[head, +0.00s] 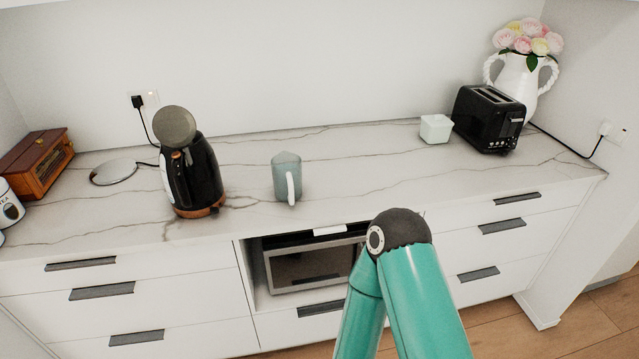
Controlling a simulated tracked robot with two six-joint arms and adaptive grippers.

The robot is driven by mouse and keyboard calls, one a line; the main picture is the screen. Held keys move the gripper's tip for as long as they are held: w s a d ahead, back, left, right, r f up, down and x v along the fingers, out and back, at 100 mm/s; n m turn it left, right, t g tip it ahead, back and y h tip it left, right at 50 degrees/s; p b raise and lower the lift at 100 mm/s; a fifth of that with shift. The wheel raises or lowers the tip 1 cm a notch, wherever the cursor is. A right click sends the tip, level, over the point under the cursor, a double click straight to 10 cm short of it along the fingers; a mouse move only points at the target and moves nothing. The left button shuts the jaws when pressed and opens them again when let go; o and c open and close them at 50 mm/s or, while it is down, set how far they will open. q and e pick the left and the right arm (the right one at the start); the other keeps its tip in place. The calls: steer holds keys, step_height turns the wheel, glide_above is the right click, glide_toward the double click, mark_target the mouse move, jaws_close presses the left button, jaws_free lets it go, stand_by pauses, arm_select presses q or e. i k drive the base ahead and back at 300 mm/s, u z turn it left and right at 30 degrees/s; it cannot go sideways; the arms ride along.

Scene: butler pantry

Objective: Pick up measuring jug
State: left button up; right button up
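The measuring jug (283,176) is a small grey-blue, see-through jug with a pale handle that faces the front. It stands upright on the marble counter, right of the black kettle and near the counter's front edge. Nothing covers it. A teal arm of mine rises from the bottom of the picture, right of the middle, with its dark joint in front of the drawers. Neither of my grippers shows in the head view.
A black kettle (193,178) with its lid up stands left of the jug, by its round base (114,172). A wooden radio (38,162) is at far left. A white box (435,129), black toaster (489,118) and flower vase (516,84) stand at right. The counter (370,172) right of the jug is clear.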

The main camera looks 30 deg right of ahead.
mark_target(286, 166)
steer(key=z, duration=0.1)
steer(key=i, duration=1)
steer(key=u, duration=0.05)
